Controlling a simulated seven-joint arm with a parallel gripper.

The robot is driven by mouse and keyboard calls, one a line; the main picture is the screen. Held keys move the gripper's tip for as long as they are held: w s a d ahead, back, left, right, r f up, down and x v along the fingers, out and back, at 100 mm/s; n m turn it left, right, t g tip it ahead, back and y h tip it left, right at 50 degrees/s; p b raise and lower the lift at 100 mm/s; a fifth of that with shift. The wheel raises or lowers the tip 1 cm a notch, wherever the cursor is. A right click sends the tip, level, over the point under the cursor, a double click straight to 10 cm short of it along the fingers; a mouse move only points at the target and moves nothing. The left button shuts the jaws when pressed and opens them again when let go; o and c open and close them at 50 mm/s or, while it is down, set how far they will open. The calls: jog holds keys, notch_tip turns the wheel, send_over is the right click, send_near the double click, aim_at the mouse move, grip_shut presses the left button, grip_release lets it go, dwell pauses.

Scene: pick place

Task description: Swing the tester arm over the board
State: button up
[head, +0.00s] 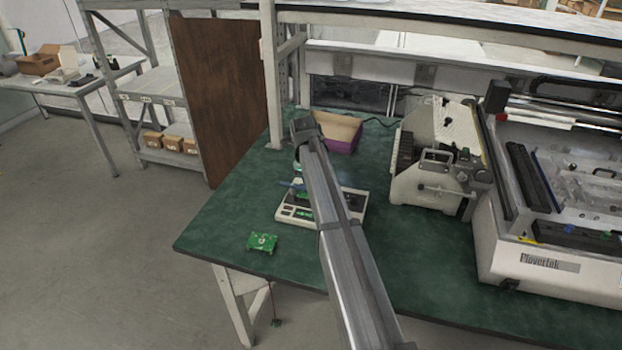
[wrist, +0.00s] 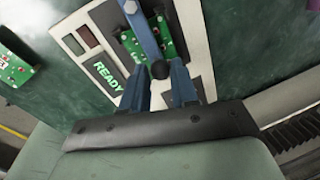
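The tester (head: 295,214) is a pale flat unit on the green bench; in the wrist view its panel (wrist: 68,23) has a lit green READY display (wrist: 108,76). A green board (wrist: 176,48) lies in the tester.
A second green board (head: 262,242) lies on the bench left of the tester; the wrist view also shows it (wrist: 14,68). A purple-and-tan box (head: 340,133) stands behind my arm. A beige machine (head: 430,165) and a large white machine (head: 550,268) stand at right. The front-left bench (head: 215,238) is clear.

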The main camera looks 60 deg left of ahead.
jog(key=o, duration=0.4)
jog(key=shift+r, duration=0.1)
jog(key=r, duration=0.4)
jog(key=s+d+r, duration=0.1)
jog(key=r, duration=0.4)
jog(key=s+r, duration=0.1)
jog(key=r, duration=0.3)
jog(key=shift+s+d+r, duration=0.15)
jog(key=shift+d+r, duration=0.05)
